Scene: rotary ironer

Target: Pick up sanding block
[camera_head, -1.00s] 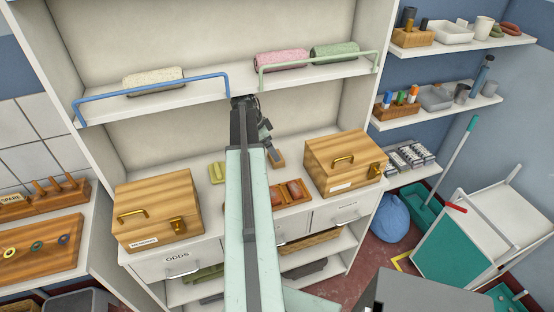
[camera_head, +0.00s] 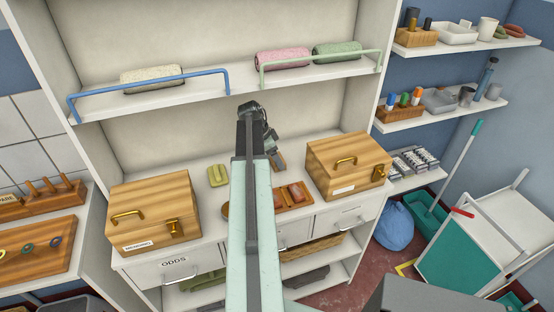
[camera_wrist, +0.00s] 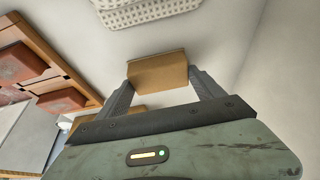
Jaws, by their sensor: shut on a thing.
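The sanding block is a tan-brown block (camera_wrist: 158,72) in the wrist view, between the two grey fingers of my gripper (camera_wrist: 160,82). The fingers are shut on its sides. In the head view a small part of the block (camera_head: 281,162) shows beside my arm, above the cabinet counter (camera_head: 205,200). My arm hides most of the gripper there. I cannot tell whether the block touches the counter.
A wooden box (camera_head: 150,215) stands left and another (camera_head: 345,165) right. Between them are a yellow-green block (camera_head: 217,176) and a wooden tray with reddish pieces (camera_head: 297,204). Above runs a shelf with rolled towels (camera_head: 284,59) behind rails (camera_head: 150,91).

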